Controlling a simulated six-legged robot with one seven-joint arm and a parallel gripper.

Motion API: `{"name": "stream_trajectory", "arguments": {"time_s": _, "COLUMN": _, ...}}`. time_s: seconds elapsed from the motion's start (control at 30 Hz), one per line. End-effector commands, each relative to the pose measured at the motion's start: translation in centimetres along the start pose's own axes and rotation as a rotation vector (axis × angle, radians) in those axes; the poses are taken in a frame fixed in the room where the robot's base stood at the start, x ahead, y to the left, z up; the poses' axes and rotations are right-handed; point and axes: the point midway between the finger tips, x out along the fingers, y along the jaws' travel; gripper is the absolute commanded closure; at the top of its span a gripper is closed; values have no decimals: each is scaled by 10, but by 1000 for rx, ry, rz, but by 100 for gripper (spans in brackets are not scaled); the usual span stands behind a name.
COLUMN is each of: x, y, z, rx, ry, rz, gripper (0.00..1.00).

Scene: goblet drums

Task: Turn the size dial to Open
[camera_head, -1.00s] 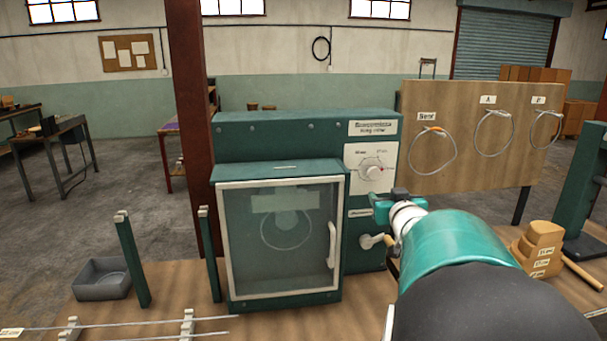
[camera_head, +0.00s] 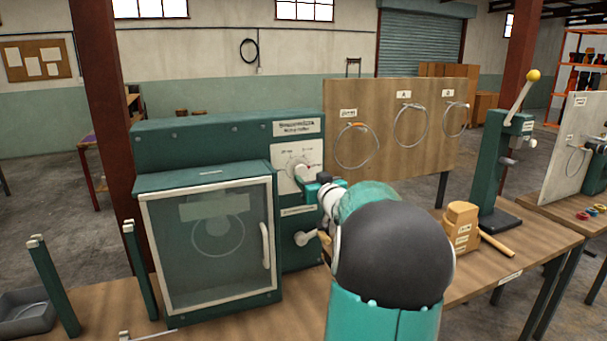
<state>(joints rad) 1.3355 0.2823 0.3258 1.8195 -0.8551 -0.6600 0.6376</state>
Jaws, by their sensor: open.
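The green machine (camera_head: 200,143) stands on the wooden bench. Its white dial panel is at the upper right, with a round size dial (camera_head: 299,168) in it. The marks on the panel are too small to read. My gripper (camera_head: 309,184) is at the lower right of the dial, very close to it in the picture; I cannot tell whether it touches. It is open, with its fingertips small and partly hidden by my wrist. A pale lever knob (camera_head: 302,238) sits lower on the machine, below my gripper.
The machine's glass door (camera_head: 212,240) with a white handle is shut. A board (camera_head: 392,130) with several wire rings stands behind to the right. Wooden blocks (camera_head: 462,226), a mallet-like stick (camera_head: 497,244) and a green lever press (camera_head: 500,165) are on the bench at right. A grey tray (camera_head: 25,314) is at lower left.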

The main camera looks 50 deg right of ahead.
Motion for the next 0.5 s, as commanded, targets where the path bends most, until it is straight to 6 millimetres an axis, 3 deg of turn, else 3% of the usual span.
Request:
{"name": "stream_trajectory", "arguments": {"time_s": 0.23, "x": 44, "y": -3, "z": 1, "rx": 1, "ry": 0, "rz": -4, "gripper": 41}}
{"name": "stream_trajectory", "arguments": {"time_s": 0.5, "x": 56, "y": -3, "z": 0, "rx": 0, "ry": -1, "rz": -3, "gripper": 41}}
